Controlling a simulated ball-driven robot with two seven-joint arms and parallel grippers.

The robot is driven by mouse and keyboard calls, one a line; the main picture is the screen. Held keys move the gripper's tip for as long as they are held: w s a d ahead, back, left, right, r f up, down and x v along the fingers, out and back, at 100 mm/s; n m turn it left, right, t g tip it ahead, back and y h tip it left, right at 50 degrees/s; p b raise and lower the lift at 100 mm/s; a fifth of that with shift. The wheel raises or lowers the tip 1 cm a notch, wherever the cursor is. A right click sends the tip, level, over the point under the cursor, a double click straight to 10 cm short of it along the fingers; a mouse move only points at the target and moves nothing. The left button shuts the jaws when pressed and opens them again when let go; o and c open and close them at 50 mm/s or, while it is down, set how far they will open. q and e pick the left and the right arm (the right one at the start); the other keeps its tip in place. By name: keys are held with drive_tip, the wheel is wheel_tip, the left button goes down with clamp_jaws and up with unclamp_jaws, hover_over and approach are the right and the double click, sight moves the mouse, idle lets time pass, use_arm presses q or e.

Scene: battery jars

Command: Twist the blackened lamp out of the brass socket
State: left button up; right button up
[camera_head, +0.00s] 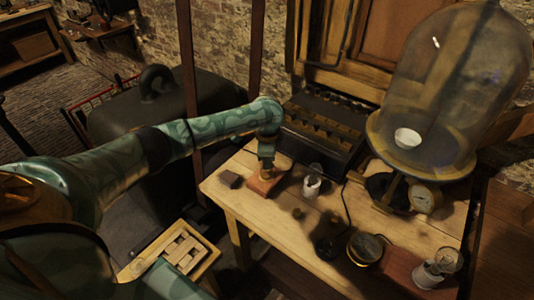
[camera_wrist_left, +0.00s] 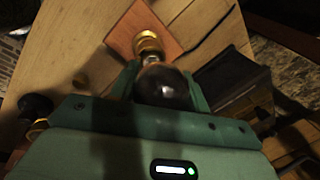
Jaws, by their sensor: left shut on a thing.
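The blackened lamp (camera_wrist_left: 165,88) is a dark round bulb in the left wrist view. It sits between the fingers of my left gripper (camera_wrist_left: 164,84), which is shut on it. The lamp's neck points at the brass socket (camera_wrist_left: 149,42), and I cannot tell whether its threads are still engaged. The socket stands on a reddish square wooden base (camera_wrist_left: 126,32). In the head view my left gripper (camera_head: 266,158) reaches down over this base (camera_head: 264,186) near the workbench's left end, and hides the lamp. My right gripper is not in view.
On the workbench (camera_head: 268,215), a dark block (camera_head: 230,180) lies left of the base and a small glass jar (camera_head: 312,184) stands right. A dark battery trough (camera_head: 325,130) is behind. A large bell jar (camera_head: 450,80) and a round brass instrument (camera_head: 365,248) are farther right.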

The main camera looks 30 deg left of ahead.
use_arm(q)
drive_tip(key=shift+r+n+g+y+p, duration=0.15)
drive_tip(key=shift+n+g+y+p, duration=0.15)
drive_tip(key=shift+n+p, duration=2.1)
drive_tip(key=shift+a+n+p, duration=0.1)
drive_tip(key=shift+n+p, duration=0.25)
drive_tip(key=shift+n, duration=0.25)
drive_tip(key=shift+n+p, duration=0.65)
drive_tip(key=shift+n, duration=0.35)
drive_tip(key=shift+n+g, duration=0.4)
drive_tip(key=shift+n, duration=0.2)
drive_tip(key=shift+a+n, duration=0.1)
drive_tip(key=shift+n, duration=0.9)
drive_tip(key=shift+s, duration=0.1)
drive_tip(key=shift+p, duration=0.35)
